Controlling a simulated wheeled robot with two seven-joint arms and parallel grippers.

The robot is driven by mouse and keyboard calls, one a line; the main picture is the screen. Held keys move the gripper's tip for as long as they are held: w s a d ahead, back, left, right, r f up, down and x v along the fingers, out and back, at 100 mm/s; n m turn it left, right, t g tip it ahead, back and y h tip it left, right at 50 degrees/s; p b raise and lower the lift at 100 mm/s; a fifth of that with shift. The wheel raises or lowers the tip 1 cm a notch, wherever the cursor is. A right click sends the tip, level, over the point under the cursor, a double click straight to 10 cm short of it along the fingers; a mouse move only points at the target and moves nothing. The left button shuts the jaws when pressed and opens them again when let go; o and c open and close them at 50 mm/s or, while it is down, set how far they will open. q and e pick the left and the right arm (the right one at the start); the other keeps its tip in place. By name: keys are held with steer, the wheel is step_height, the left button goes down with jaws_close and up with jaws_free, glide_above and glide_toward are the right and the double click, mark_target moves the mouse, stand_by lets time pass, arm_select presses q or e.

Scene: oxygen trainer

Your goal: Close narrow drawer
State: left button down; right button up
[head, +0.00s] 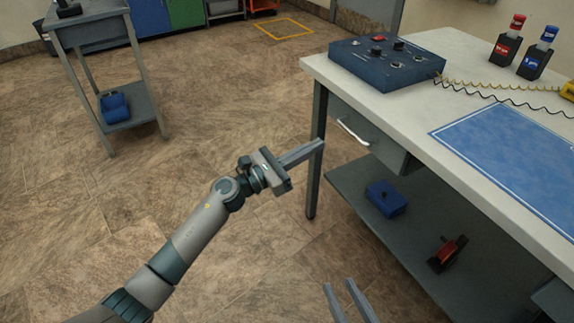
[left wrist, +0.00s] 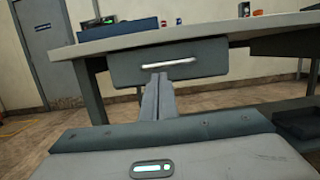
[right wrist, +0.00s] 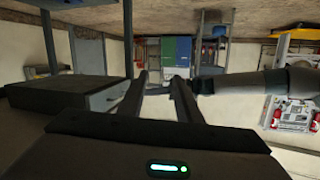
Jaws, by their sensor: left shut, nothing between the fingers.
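The narrow drawer (head: 378,148) is a grey box under the near left edge of the white workbench, with a pale bar handle (head: 352,131). In the left wrist view its front (left wrist: 205,67) faces me; any gap behind it cannot be judged. My left gripper (head: 320,144) is shut and empty, left of the drawer in the head view. In the left wrist view its fingertips (left wrist: 158,77) overlap the drawer's lower edge, below the handle; contact cannot be told. My right gripper (head: 342,288) is open and empty, low in front of the bench; its spread fingers show in the right wrist view (right wrist: 162,80).
The workbench (head: 440,105) carries a blue control box (head: 385,68), a blue mat (head: 515,145) and two small bottles. Its lower shelf (head: 395,225) holds a blue item (head: 386,198) and a red one (head: 446,254).

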arm_select(q)
steer(key=v, duration=0.7)
arm_select(e)
steer(key=shift+w+a+r+t, duration=0.2)
steer(key=shift+r+t, duration=0.1)
steer(key=shift+r, duration=0.35)
arm_select(q)
steer(key=shift+f, duration=0.15)
arm_select(e)
steer(key=shift+f, duration=0.15)
